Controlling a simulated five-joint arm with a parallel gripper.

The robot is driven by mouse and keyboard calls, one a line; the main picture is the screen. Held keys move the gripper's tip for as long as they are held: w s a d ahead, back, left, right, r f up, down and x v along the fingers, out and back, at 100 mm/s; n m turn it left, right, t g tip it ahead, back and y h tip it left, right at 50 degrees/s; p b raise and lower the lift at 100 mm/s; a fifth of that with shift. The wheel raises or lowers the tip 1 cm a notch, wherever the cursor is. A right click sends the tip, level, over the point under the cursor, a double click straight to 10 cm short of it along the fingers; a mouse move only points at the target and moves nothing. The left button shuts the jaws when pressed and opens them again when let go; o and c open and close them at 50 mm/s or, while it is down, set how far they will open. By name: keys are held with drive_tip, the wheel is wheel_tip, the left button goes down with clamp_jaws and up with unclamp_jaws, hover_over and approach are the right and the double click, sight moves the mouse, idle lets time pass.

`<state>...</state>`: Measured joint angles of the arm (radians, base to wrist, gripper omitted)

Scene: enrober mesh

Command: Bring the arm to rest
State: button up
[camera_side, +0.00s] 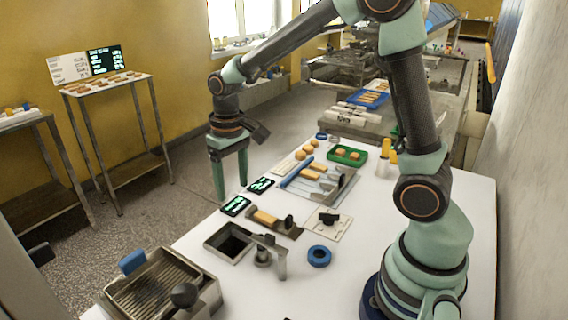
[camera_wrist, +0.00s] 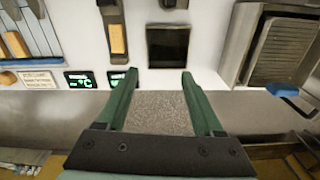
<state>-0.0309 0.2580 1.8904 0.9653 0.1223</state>
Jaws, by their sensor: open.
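My gripper (camera_side: 230,178) has two green fingers pointing down, and in the side view it hangs near the left edge of the white table (camera_side: 205,243), by two small dark displays. In the wrist view my gripper (camera_wrist: 156,75) has its fingers spread wide apart with nothing between them. Below the fingers in that view are the table's edge and the speckled floor (camera_wrist: 160,108). My arm reaches up and over the table from its base at the right front.
A square dark opening (camera_side: 229,242) lies in the table beside a metal bracket (camera_side: 268,255). A ribbed metal tray (camera_side: 155,287) stands at the front left. A blue ring (camera_side: 319,256), a green tray (camera_side: 347,156) and bar-shaped pieces occupy the table. A side stand (camera_side: 108,82) is at the left.

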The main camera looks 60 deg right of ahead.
drive_tip(key=s+d+r+n+t, duration=0.1)
drive_tip(key=s+r+t, duration=0.4)
drive_tip(key=s+r, duration=0.5)
drive_tip(key=shift+s, duration=0.8)
